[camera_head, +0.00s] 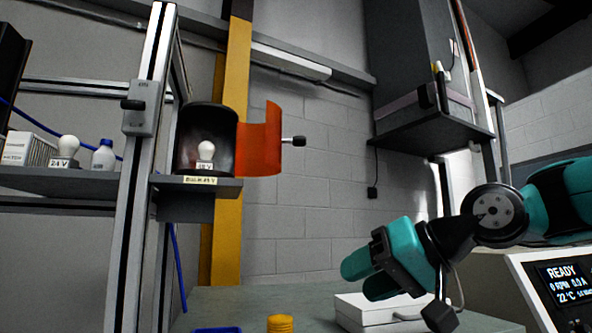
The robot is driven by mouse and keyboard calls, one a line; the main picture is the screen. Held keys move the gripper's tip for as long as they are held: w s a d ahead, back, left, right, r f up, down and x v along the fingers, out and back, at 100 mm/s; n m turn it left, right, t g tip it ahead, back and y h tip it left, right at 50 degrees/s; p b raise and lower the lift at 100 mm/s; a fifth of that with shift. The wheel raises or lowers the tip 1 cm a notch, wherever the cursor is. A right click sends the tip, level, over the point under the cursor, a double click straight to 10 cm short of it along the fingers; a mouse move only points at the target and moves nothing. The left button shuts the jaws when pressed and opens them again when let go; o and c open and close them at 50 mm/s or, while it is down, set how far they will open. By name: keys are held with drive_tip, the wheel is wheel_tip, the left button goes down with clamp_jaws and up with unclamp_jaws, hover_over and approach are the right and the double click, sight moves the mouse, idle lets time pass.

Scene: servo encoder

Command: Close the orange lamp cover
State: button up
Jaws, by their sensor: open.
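The orange lamp cover (260,142) is a curved panel that stands open, swung out to the right of a dark round lamp housing (187,143). A black knob (299,141) on a short rod sticks out from the cover's right side. A white bulb (206,150) shows inside the open housing, which sits on a grey shelf (226,188). My gripper (362,277), with teal fingers, is at the lower right, below and to the right of the cover and clear of it. It is open, and I see nothing between its fingers.
A metal frame post (143,170) stands left of the housing. A yellow post (228,240) rises behind it. A white box (350,312) lies on the bench below my gripper. A grey cabinet (418,60) hangs at upper right. The space between cover and gripper looks clear.

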sight(300, 141)
drive_tip(key=w+d+r+t+y+b, duration=0.1)
drive_tip(key=w+d+r+y+b, duration=0.15)
drive_tip(key=r, duration=0.35)
drive_tip(key=w+d+r+t+y+b, duration=0.1)
drive_tip(key=w+r+y+b, duration=0.15)
drive_tip(key=r, duration=0.35)
drive_tip(key=s+d+r+n+g+y+b, duration=0.2)
drive_tip(key=s+d+r+n+g+y, duration=0.1)
drive_tip(key=s+r+g+y, duration=0.15)
drive_tip(key=shift+t+y, duration=0.25)
drive_tip(key=p+x, duration=0.5)
drive_tip(key=p, duration=0.1)
drive_tip(key=p+x, duration=1.1)
drive_tip(key=p, duration=0.1)
drive_tip(key=shift+w+r, duration=0.2)
drive_tip(key=shift+w, duration=0.1)
drive_tip(key=shift+w+a, duration=0.15)
drive_tip(key=shift+a, duration=0.4)
clamp_jaws()
